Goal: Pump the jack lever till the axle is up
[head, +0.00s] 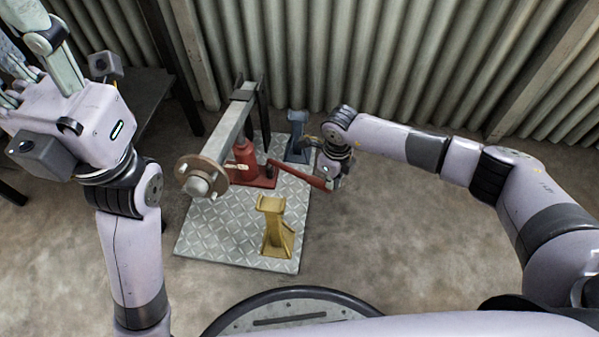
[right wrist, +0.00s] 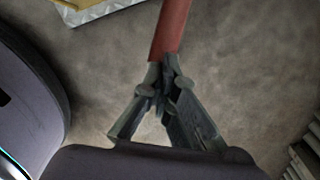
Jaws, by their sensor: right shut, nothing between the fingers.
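The red jack (head: 246,160) stands on a diamond-plate base under the grey axle (head: 232,122), whose rusty hub (head: 203,180) points toward me. Its red lever (head: 298,174) slopes down to the right, toward my right gripper (head: 329,180). In the right wrist view the lever (right wrist: 172,30) comes down from the top to the fingertips of my right gripper (right wrist: 166,82). Those fingers are shut with nothing between them, right at the lever's end; whether they touch it I cannot tell. My left gripper (head: 32,60) is raised at the upper left, its fingers apart and empty.
A yellow axle stand (head: 275,226) is on the near part of the base plate (head: 215,232), and a blue stand (head: 297,140) is at its back right. A corrugated wall (head: 400,60) closes the back. A dark bench (head: 145,95) stands at left. The floor at right is clear.

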